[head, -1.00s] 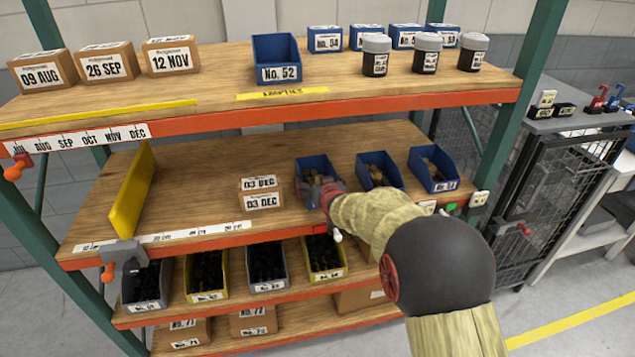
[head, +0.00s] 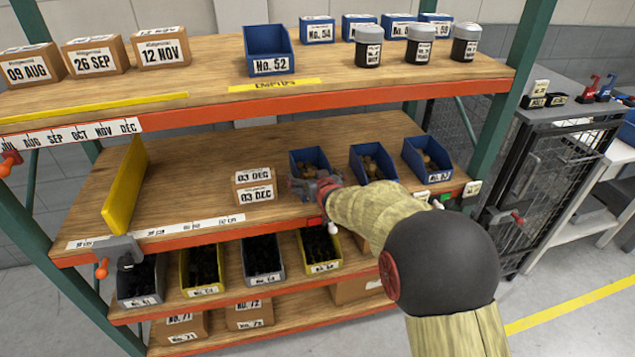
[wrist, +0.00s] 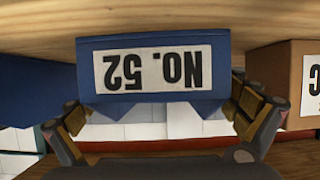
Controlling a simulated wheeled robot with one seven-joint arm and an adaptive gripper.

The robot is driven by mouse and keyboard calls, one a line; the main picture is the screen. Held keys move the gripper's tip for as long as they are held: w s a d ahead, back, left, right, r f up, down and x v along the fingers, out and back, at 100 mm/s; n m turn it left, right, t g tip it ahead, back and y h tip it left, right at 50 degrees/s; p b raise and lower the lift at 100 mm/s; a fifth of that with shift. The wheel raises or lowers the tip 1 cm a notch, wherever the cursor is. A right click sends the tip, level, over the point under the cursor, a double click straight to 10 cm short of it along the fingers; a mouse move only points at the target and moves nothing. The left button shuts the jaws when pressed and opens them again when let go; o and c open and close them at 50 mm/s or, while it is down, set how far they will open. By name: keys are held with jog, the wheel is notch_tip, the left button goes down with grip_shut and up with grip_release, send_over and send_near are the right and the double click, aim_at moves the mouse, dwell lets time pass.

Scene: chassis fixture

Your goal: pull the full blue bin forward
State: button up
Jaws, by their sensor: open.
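Three blue bins stand on the middle shelf (head: 200,185): a left one (head: 308,158), a middle one (head: 365,152) and a right one (head: 425,148), with brownish contents showing inside them. My gripper (head: 316,186) is at the front of the left bin and partly hides it. In the wrist view, upside down, this bin's front (wrist: 150,72) carries a "No. 52" label. My open gripper (wrist: 162,112) has one finger near each side of that front; contact cannot be told. Another blue bin marked No. 52 (head: 268,50) stands on the top shelf, and it looks empty.
A yellow divider (head: 125,190) is farther left. Dark-filled bins (head: 262,258) stand on the shelf below. Jars and cartons are on the top shelf. A wire cage (head: 540,180) stands to the right.

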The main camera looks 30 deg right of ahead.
aim_at(333, 227)
jog(key=v, duration=1)
jog(key=shift+s+f, duration=0.1)
jog(key=shift+s, duration=0.2)
jog(key=s+f+g, duration=0.1)
jog(key=f, duration=0.1)
jog(key=s+f+g, duration=0.1)
jog(key=f, duration=0.1)
jog(key=s+f, duration=0.2)
jog(key=shift+s+d+f+g, duration=0.1)
jog(key=shift+g, duration=0.3)
jog(key=s, duration=0.1)
jog(key=s+f+g, duration=0.1)
jog(key=shift+s+f, duration=0.1)
jog(key=shift+s, duration=0.2)
jog(key=s+a+r+g+y+p, duration=0.15)
jog(key=s+a+r, duration=0.25)
jog(key=s, duration=0.4)
jog(key=s+a+r+n+g+p, duration=0.1)
jog(key=s+a+r+g+p, duration=0.1)
jog(key=s+a+r, duration=0.45)
jog(key=s+a+r+g+y+p, duration=0.1)
jog(key=s+a+r+g, duration=0.15)
jog(key=s, duration=0.65)
jog(key=a+r+n+t+p, duration=0.1)
jog(key=a+r, duration=0.3)
jog(key=r, duration=0.4)
jog(key=shift+s+n+t+p, duration=0.3)
jog(key=shift+s+t+p, duration=0.1)
jog(key=shift+t+p, duration=0.35)
